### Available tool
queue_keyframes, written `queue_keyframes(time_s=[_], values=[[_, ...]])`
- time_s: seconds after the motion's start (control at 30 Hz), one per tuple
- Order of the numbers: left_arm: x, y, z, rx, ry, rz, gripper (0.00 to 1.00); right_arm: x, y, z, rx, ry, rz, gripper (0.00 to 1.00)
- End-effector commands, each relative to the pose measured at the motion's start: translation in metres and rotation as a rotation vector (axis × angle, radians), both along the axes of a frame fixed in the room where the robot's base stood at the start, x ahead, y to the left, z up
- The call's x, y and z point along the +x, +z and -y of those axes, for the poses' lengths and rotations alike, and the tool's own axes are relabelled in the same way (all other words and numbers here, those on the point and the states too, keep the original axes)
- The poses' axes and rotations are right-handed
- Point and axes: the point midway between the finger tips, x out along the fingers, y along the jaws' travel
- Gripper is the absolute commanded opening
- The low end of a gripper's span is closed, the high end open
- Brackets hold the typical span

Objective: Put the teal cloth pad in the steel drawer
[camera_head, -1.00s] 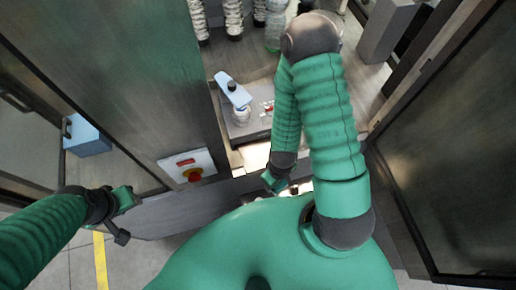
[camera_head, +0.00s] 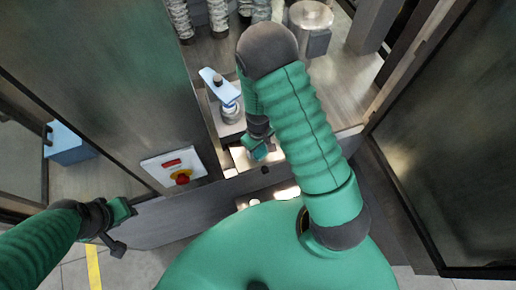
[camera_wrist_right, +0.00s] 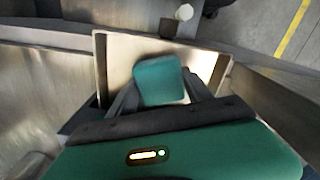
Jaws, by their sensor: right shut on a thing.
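The teal cloth pad (camera_wrist_right: 160,80) is held between the fingers of my right gripper (camera_wrist_right: 160,92) in the right wrist view. The pad covers the fingertips. Behind it is the steel drawer (camera_wrist_right: 205,62), open, with a bright bare floor and a thin rim. The pad overlaps the drawer in this view; its height above the floor is unclear. In the head view my right gripper (camera_head: 262,150) is over the pale drawer (camera_head: 240,160), and my arm hides part of it. My left gripper (camera_head: 118,226) is at lower left, away from both; its finger gap is unclear.
Dark cabinet doors flank the opening. A blue box (camera_head: 68,143) is at far left.

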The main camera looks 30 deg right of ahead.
Motion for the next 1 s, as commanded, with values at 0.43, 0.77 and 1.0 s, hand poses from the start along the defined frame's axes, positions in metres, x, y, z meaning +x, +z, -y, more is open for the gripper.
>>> queue_keyframes(time_s=[0.43, 0.77, 1.0], values=[[0.0, 0.008, 0.0, 0.0, 0.0, 0.0, 0.36, 0.0, -0.02, 0.0, 0.0, 0.001, 0.0, 0.66], [0.0, 0.009, 0.0, 0.0, 0.0, 0.0, 0.36, 0.0, -0.02, 0.0, 0.0, 0.0, 0.0, 0.8], [0.0, 0.001, 0.0, 0.0, 0.0, 0.001, 0.36, 0.002, -0.001, -0.001, -0.001, 0.003, 0.005, 0.8]])
